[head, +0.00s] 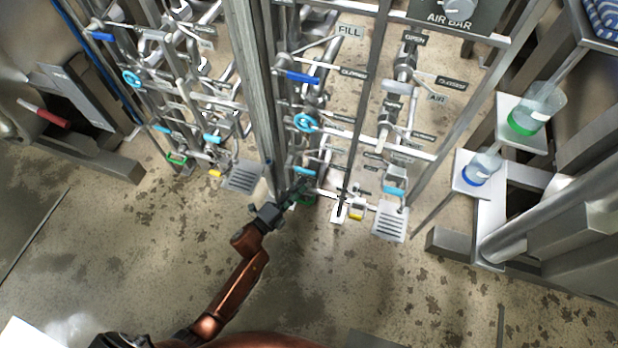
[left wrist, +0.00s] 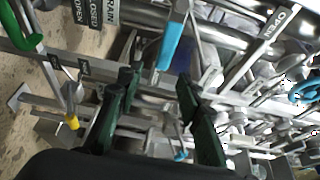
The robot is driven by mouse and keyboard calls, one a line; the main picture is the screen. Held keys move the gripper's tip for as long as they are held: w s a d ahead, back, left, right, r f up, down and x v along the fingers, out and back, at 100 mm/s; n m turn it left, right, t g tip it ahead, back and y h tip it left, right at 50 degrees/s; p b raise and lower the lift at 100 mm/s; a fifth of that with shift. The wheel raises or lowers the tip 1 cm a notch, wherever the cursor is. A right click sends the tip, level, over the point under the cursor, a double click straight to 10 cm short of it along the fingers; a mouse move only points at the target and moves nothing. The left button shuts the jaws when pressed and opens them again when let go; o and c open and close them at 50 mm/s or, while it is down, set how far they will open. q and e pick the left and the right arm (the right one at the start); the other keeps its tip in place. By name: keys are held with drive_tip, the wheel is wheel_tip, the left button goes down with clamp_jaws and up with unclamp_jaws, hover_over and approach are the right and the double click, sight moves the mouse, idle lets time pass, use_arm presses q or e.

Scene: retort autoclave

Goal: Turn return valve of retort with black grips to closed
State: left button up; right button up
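No label reading "return" is legible, so I cannot tell which handle is the return valve. The retort's black grips are not visible either. A light-blue lever (left wrist: 170,46) hangs just beyond the fingertips, apparently not gripped. Its contact with the fingers is unclear. My right gripper is not in view.
A blue handwheel (head: 306,123) and a dark-blue lever (head: 303,77) sit higher on the rack. A steel post (head: 255,85) stands left of the rack. The floor in front is clear.

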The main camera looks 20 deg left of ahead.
use_arm(q)
drive_tip(key=shift+v, duration=2.3)
